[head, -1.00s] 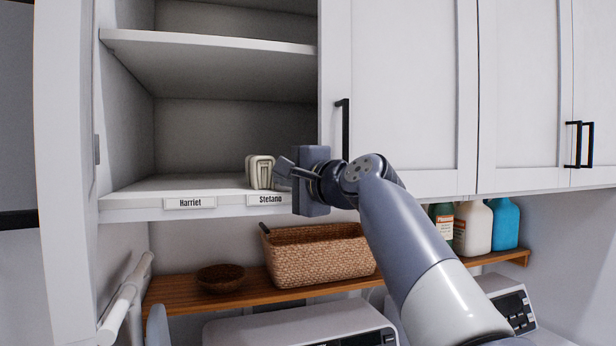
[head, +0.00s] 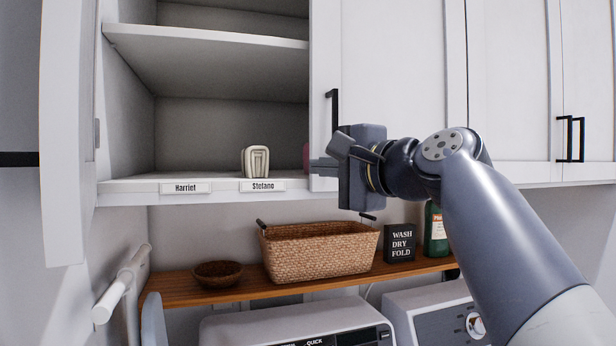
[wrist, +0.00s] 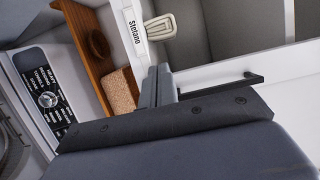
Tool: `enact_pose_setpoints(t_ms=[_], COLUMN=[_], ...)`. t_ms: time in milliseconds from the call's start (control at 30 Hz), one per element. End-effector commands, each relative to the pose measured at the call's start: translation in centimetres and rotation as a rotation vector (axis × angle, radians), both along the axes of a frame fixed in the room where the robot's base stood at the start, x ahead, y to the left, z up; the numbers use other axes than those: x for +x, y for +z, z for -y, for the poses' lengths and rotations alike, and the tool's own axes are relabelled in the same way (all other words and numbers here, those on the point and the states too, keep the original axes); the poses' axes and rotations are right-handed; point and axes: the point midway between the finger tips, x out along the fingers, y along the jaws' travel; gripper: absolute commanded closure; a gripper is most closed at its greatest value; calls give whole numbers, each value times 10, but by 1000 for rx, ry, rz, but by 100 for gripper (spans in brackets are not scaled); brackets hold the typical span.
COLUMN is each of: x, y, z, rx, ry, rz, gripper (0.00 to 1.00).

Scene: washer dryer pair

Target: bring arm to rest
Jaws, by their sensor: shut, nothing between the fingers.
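My gripper (head: 322,167) is in front of the closed cabinet door, just right of the open shelf, with its fingers pointing left. It is shut and empty; its fingers also show in the wrist view (wrist: 159,86). A folded cream cloth-like item (head: 255,161) stands on the lower shelf behind the label "Stefano" (head: 262,186), apart from my gripper. They also show in the wrist view, the cream item (wrist: 160,27) beside the label (wrist: 136,28). A reddish thing (head: 306,157) shows only as a sliver beside the cabinet door.
The open cabinet's lower shelf (head: 140,187) also bears a "Harriet" label (head: 186,188). Below, a wooden shelf (head: 180,289) holds a wicker basket (head: 318,252), a brown bowl (head: 218,274), a black sign (head: 400,243) and a green bottle (head: 436,230). Closed cabinet doors (head: 400,80) stand behind my arm.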

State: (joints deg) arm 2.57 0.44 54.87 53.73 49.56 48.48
Motion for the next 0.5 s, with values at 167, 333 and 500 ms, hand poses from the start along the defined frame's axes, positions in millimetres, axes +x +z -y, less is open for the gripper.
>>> enact_pose_setpoints(t_ms=[167,333,500], x=[-4,-4,-1], y=[0,0,1], z=[3,3,1], rx=[0,0,0], ry=[0,0,1], rz=[0,0,-1], gripper=[100,100,100])
